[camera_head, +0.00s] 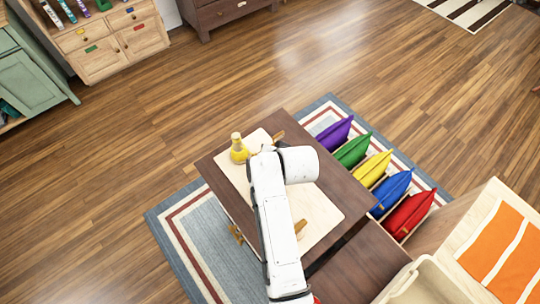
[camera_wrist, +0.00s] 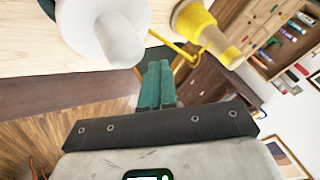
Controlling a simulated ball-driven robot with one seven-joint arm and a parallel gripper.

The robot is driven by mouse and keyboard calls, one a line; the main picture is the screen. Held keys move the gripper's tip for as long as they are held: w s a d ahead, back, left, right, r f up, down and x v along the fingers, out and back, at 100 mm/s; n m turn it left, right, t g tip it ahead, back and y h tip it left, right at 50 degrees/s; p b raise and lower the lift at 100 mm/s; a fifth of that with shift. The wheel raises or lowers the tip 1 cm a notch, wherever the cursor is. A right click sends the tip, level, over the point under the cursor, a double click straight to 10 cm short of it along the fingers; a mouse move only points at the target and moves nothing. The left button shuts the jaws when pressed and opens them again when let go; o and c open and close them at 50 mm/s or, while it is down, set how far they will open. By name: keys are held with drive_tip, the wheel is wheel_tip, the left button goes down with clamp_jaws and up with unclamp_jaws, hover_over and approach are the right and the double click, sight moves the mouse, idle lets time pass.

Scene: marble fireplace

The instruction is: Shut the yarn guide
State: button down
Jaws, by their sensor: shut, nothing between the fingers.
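In the wrist view, my gripper (camera_wrist: 155,84) has its two teal fingers together, with nothing between them. The fingertips are just below a thin bent yellow piece (camera_wrist: 172,44), perhaps the yarn guide or a strand; I cannot tell which, nor whether they touch. It runs toward a yellow yarn cone (camera_wrist: 205,32). A white rounded piece (camera_wrist: 105,38) is at the upper left, close to the fingers. In the head view, the yellow cone (camera_head: 239,151) stands upright on a pale board (camera_head: 322,205). My white arm hides the gripper and the middle of the board there.
The board lies on a dark table (camera_head: 222,187). Small wooden pieces show at the board's far edge (camera_head: 278,137) and near side (camera_head: 300,227). Colored cushions (camera_head: 372,168) stand in a row to the right. Wooden cabinets (camera_head: 112,40) are at the upper left. Open floor lies beyond the table.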

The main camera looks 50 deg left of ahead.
drive_tip(key=shift+a+r, duration=0.15)
drive_tip(key=shift+a, duration=0.15)
drive_tip(key=w+v, duration=0.1)
drive_tip(key=v, duration=0.9)
drive_tip(key=shift+s+d+r, duration=0.2)
drive_tip(key=shift+s+d, duration=0.1)
drive_tip(key=shift+d, duration=0.15)
drive_tip(key=shift+d, duration=0.1)
